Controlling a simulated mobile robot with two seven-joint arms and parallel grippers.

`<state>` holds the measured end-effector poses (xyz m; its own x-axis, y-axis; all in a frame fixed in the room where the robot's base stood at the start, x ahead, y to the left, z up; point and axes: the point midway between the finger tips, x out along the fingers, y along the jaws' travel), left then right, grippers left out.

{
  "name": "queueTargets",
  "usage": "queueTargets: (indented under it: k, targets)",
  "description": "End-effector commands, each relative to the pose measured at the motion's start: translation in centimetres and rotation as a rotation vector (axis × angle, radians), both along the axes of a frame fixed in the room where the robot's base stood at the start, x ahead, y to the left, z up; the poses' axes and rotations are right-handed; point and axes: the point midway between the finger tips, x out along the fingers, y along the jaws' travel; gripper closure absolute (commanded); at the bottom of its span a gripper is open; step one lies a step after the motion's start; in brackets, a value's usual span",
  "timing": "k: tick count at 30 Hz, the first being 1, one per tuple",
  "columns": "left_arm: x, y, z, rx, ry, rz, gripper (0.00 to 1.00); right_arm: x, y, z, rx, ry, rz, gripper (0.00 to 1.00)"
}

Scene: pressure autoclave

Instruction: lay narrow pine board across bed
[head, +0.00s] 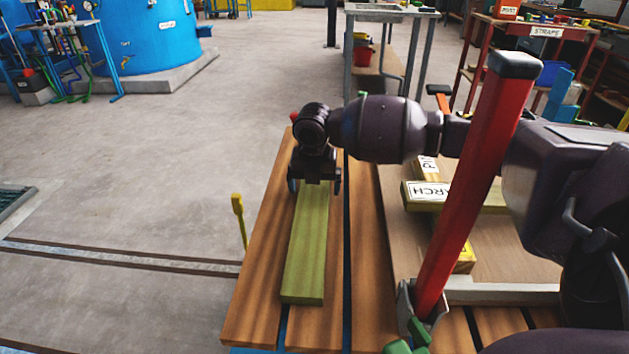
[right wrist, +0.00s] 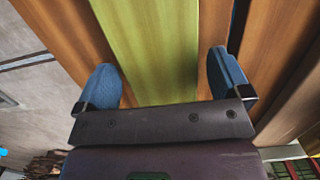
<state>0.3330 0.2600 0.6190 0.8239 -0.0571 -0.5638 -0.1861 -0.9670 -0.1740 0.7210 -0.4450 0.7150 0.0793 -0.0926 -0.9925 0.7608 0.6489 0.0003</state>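A narrow green-yellow board (head: 306,250) lies on the brown slats of the bed (head: 257,250), lengthwise along them in the head view. No label shows on it. My right gripper (head: 314,188) is over its far end. In the right wrist view, the gripper's blue fingers (right wrist: 162,85) stand open, one on each side of the board (right wrist: 150,45), with a small gap at the right finger. To the right, a board labelled LARCH (head: 482,200) lies across a yellow board whose label begins with P (head: 464,259). My left gripper is not in view.
A red post with a dark cap (head: 460,190) rises at the right, in front of my right arm. The labelled boards lie on a light brown panel (head: 520,245). A yellow upright piece (head: 239,215) stands left of the bed. Floor at the left is mostly clear.

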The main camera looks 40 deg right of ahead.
Motion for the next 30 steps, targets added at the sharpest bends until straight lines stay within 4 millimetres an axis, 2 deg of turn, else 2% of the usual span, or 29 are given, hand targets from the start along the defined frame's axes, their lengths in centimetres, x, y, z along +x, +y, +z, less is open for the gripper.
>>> queueTargets:
  k: [8, 11, 24, 30]
  targets:
    - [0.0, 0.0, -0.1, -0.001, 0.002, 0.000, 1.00, 0.0, 0.0, 0.1, -0.001, 0.001, 0.000, 0.00]
    - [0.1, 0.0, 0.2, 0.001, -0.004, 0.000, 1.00, 0.0, 0.1, 0.9, 0.000, -0.003, 0.000, 0.00]
    - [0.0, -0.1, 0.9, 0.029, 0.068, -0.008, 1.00, -0.6, 0.8, 9.1, 0.001, -0.011, 0.000, 0.00]
    - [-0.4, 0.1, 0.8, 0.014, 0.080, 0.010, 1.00, -0.8, 1.0, 11.4, 0.000, -0.006, 0.001, 0.00]
